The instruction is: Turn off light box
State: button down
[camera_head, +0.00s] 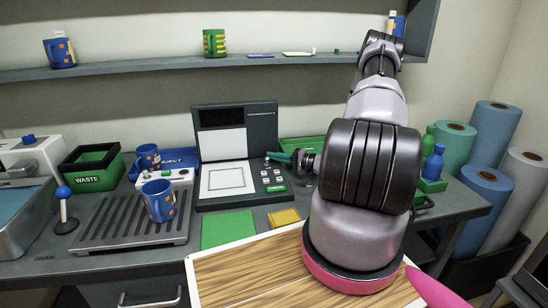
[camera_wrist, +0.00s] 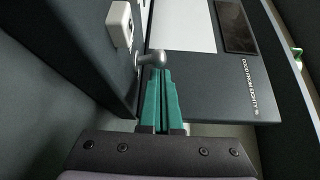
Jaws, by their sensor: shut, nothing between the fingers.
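The light box (camera_head: 235,117) is a dark unit with an upright back, a lit white panel and a black display. It stands at the back of the counter. In the wrist view its back (camera_wrist: 213,88) shows turned sideways. A grey lever with a rounded end (camera_wrist: 150,59) sticks out beside the white panel (camera_wrist: 182,25). My gripper (camera_head: 268,155) reaches in from the right, in front of the upright back's lower right. Its green fingers (camera_wrist: 158,72) are shut and empty, with tips right at the lever's end; I cannot tell whether they touch.
A green waste bin (camera_head: 90,167) is farther left. A wooden board (camera_head: 245,270) lies in front. Green and blue bottles (camera_head: 433,165) stand right.

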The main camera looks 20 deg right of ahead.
jog(key=v, duration=1.1)
jog(key=shift+w, duration=0.1)
jog(key=s+a+r+n+g+h, duration=0.1)
jog(key=s+a+r+n+g, duration=0.2)
jog(key=a+r+g, duration=0.6)
jog(key=s+a+r+n+g+h, duration=0.1)
jog(key=s+a+r+n+g, duration=0.3)
jog(key=r, duration=0.9)
jog(key=s+a+r+t+h, duration=0.2)
jog(key=s+r, duration=0.4)
jog(key=r, duration=0.3)
jog(key=s+a+r+m+t+h, duration=0.1)
jog(key=s+a+r+t+h, duration=0.2)
jog(key=r, duration=0.6)
jog(key=s+t+h, duration=0.2)
jog(key=s+h, duration=0.1)
jog(key=s, duration=0.1)
jog(key=shift+a+r+m, duration=0.2)
jog(key=shift+a+m, duration=0.1)
jog(key=shift+s, duration=0.1)
